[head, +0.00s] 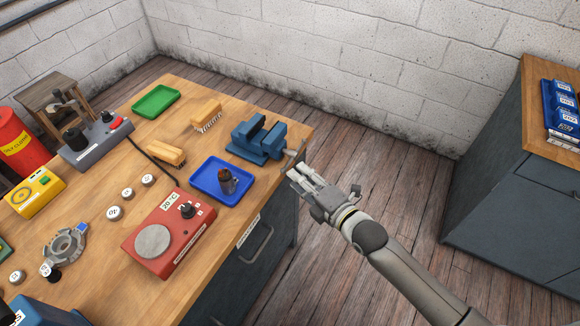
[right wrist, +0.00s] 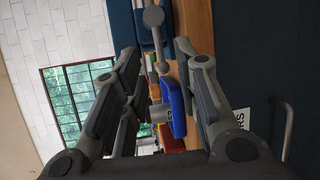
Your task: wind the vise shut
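The blue vise (head: 258,138) stands at the back right corner of the wooden bench. Its grey handle (head: 298,153) sticks out past the bench's right edge. In the right wrist view the handle (right wrist: 157,42) shows as a bar with round ends, lined up with the gap between the fingers. My right gripper (head: 300,180) is just below the handle in the head view, fingers pointing toward it. The fingers (right wrist: 157,55) are spread and hold nothing; whether they touch the handle I cannot tell. The gap between the vise jaws is partly visible. My left gripper is not in view.
A blue tray (head: 208,188) with a small dark and red part (head: 226,180) lies in front of the vise. Two brushes (head: 207,115), a green tray (head: 156,101) and a red device (head: 170,236) are also on the bench (head: 100,255). Open floor lies right of it.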

